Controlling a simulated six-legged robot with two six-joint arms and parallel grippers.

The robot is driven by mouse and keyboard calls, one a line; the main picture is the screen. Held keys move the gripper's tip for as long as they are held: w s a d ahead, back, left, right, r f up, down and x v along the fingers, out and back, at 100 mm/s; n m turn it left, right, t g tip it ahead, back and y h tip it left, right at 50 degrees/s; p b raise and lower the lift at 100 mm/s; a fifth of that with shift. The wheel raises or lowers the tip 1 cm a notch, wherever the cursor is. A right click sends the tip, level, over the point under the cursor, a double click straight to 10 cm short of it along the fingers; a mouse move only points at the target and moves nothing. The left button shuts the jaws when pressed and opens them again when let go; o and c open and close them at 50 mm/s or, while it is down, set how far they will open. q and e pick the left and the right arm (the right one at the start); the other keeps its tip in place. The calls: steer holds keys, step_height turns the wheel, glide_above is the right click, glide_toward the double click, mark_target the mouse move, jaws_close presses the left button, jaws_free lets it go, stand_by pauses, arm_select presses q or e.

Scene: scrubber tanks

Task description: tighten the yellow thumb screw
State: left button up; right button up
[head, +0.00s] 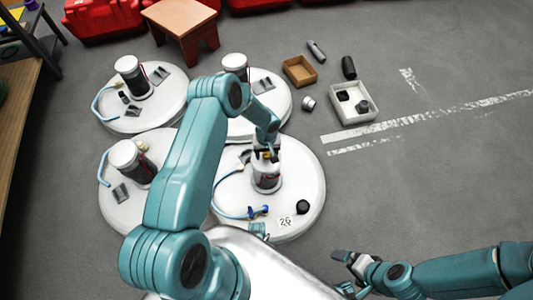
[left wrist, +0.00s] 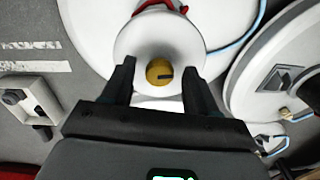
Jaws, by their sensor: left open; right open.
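The yellow thumb screw (left wrist: 158,72) is a round knob with a dark slot, on top of a white canister (left wrist: 142,42). In the left wrist view my left gripper (left wrist: 160,78) is open, with one finger on each side of the screw and visible gaps to it. In the head view this canister (head: 266,184) stands on the front right round white tank (head: 308,215). My left gripper (head: 266,154) is right over its top and hides most of the screw. My right gripper (head: 346,272) is open and empty, low at the right, away from the tank.
Other white tanks with canisters stand behind and to the left. The near tank's lid holds a blue valve (head: 258,211), a black knob (head: 302,207) and a tag marked 26 (head: 285,221). A brown box (head: 299,71) and white bin (head: 371,112) lie on the floor beyond.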

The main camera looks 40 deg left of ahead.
arm_select(q)
steer(key=shift+c, duration=0.3)
steer(key=c, duration=1)
